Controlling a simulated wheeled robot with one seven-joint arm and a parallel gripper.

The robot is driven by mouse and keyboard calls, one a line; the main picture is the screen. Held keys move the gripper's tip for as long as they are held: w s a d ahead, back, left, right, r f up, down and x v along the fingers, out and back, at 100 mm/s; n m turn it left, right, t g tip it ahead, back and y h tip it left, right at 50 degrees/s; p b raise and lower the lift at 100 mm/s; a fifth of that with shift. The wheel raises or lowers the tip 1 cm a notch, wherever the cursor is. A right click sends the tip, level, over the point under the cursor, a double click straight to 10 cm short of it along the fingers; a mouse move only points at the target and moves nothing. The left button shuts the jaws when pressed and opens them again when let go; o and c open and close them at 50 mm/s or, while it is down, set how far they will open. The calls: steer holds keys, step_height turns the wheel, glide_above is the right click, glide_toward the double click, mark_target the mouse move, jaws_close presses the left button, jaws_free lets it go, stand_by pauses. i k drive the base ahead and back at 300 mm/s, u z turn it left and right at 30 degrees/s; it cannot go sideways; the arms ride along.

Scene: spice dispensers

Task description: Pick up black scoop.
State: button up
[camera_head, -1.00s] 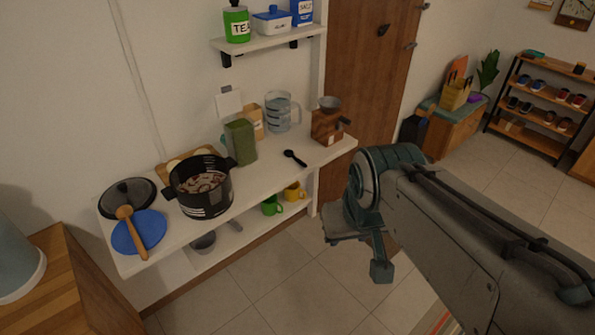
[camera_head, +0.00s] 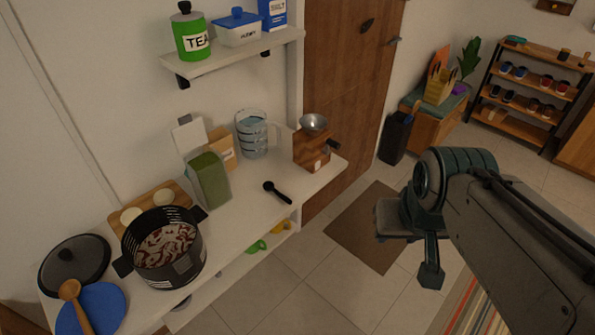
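The black scoop (camera_head: 277,192) lies on the white counter shelf (camera_head: 245,225), right of the green box and in front of the wooden grinder. Its round end points left and its handle points right. My gripper (camera_head: 409,250) is at the end of my arm on the right side, over the floor and well apart from the scoop. From this angle I cannot tell whether its fingers are open or shut, and I see nothing held in it.
A black pot (camera_head: 160,250), green box (camera_head: 209,180), measuring jug (camera_head: 252,135) and wooden grinder (camera_head: 312,148) stand around the scoop. A wall shelf (camera_head: 235,54) hangs above. The shelf's front edge near the scoop is clear. A brown mat (camera_head: 362,228) lies on the floor.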

mark_target(269, 186)
steer(key=u, duration=0.15)
steer(key=i, duration=0.9)
steer(key=u, duration=0.35)
